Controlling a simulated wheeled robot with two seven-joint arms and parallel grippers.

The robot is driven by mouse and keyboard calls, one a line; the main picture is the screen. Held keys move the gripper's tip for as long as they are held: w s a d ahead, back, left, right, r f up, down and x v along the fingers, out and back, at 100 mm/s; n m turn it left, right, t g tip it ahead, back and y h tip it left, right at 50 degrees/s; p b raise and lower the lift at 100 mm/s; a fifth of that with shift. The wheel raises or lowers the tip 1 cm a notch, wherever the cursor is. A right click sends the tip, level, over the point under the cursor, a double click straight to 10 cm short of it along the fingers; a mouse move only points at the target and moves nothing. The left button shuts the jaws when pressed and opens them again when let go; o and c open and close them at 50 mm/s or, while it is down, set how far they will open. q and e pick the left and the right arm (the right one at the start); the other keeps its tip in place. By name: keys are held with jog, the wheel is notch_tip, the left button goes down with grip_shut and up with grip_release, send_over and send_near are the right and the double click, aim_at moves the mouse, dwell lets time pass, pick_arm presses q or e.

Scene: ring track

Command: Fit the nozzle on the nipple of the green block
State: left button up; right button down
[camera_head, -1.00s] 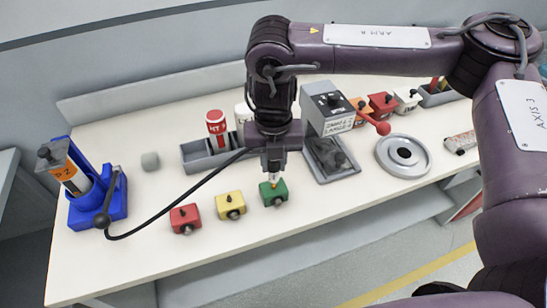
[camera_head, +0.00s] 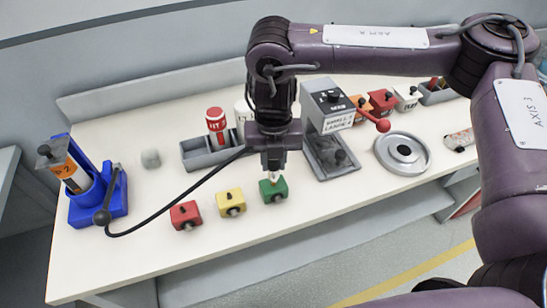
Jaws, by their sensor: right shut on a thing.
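My right gripper (camera_head: 273,169) hangs pointing down over the green block (camera_head: 268,195), coming in from the right. It is shut on the nozzle (camera_head: 273,177), the small pale end piece of a black hose (camera_head: 171,214). The nozzle's tip is right at the top of the green block. The green block's nipple is hidden behind the nozzle and fingers, so I cannot tell whether the nozzle sits on it or just above. The hose runs to the blue pump unit (camera_head: 113,205) at the far left. My left gripper is not in view.
A yellow block (camera_head: 226,203) and a red block (camera_head: 182,215) stand left of the green one. A grey tray (camera_head: 200,155) with a red-and-white can lies behind. A grey lever device (camera_head: 329,125) and round metal dish (camera_head: 383,151) stand right. The front table strip is clear.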

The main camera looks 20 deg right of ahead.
jog(key=shift+r+p, duration=0.1)
jog(key=shift+p, duration=0.2)
dwell(0.4)
jog(key=shift+f+b, duration=0.4)
jog(key=shift+f, duration=0.7)
dwell(1.2)
jog(key=c, duration=1.1)
grip_release()
